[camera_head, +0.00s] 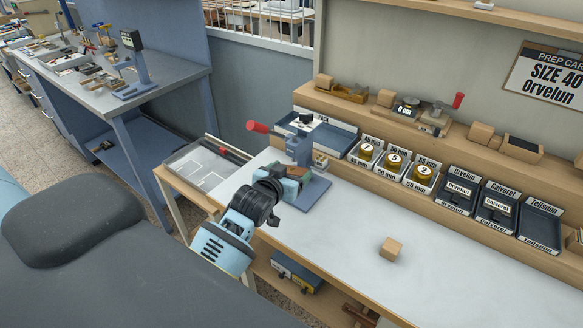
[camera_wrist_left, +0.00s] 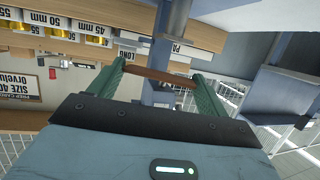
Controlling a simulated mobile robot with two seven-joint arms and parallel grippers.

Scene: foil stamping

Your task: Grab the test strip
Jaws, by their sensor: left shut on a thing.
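My left gripper (camera_head: 293,174) is at the blue-grey stamping press (camera_head: 300,148), which has a red-handled lever and stands on the bench's left part. In the left wrist view its two green fingers (camera_wrist_left: 160,79) are shut on a thin brown strip (camera_wrist_left: 158,76), likely the test strip, which spans between them. In the head view the brown strip (camera_head: 295,171) shows only in small part at the fingers, just by the press head. Whether the strip touches the press I cannot tell. My right gripper is in neither view.
A wooden block (camera_head: 390,249) lies on the otherwise clear white bench top (camera_head: 440,280). Behind it stand trays with gold foil rolls (camera_head: 393,165) and labelled dark trays (camera_head: 497,205). A clear-topped tray (camera_head: 200,165) is left of the press. A prep card (camera_head: 550,78) hangs on the wall.

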